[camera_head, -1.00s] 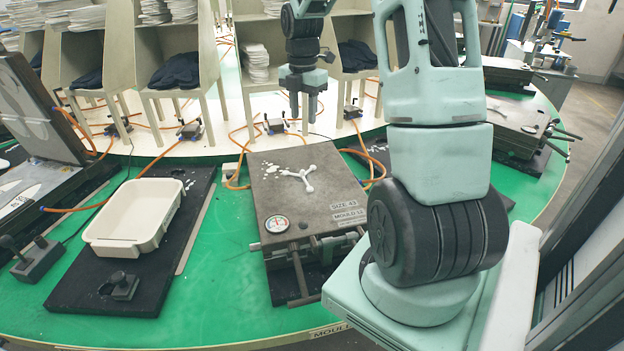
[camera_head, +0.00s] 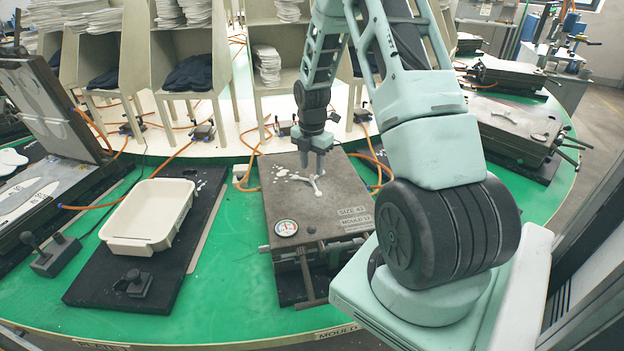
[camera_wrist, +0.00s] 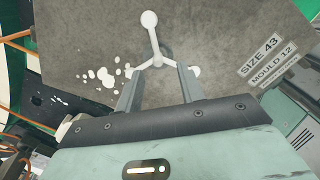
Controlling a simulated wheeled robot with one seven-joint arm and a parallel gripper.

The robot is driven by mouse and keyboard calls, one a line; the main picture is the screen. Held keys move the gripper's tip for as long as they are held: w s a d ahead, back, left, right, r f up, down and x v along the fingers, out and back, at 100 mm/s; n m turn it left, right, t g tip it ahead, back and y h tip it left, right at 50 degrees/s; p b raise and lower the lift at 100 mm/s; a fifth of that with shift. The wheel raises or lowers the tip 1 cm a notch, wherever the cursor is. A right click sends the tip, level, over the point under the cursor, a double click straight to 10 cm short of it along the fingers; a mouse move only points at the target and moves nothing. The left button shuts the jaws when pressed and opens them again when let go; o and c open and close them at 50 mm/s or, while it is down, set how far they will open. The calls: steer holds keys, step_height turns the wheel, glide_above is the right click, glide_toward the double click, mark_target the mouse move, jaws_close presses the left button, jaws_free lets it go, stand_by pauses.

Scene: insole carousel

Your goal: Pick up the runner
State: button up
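The runner (camera_head: 318,184) is a white three-armed piece with rounded ends, lying on top of the closed grey mould (camera_head: 345,196) marked size 43. In the wrist view the runner (camera_wrist: 152,38) shows one arm pointing up the picture and others reaching toward my fingers. My gripper (camera_head: 312,168) points down over the runner, close to the mould top. In the wrist view my gripper (camera_wrist: 159,74) has its two fingers apart, one on each side of the runner's hub. Whether the fingers touch the runner I cannot tell. The lower arms are partly hidden by the fingers.
White spilled flakes (camera_wrist: 103,76) lie on the mould beside the runner. A gauge (camera_head: 286,228) and handles stick out at the mould's front. An empty white tray (camera_head: 150,216) stands to the left. An open mould (camera_head: 45,110) is farther left, and shelves (camera_head: 190,45) stand behind.

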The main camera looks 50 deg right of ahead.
mark_target(311, 175)
steer(key=shift+w+f+p, duration=0.1)
steer(key=shift+f+p, duration=0.25)
steer(key=shift+f, duration=1.25)
jaws_close()
steer(key=shift+r, duration=0.1)
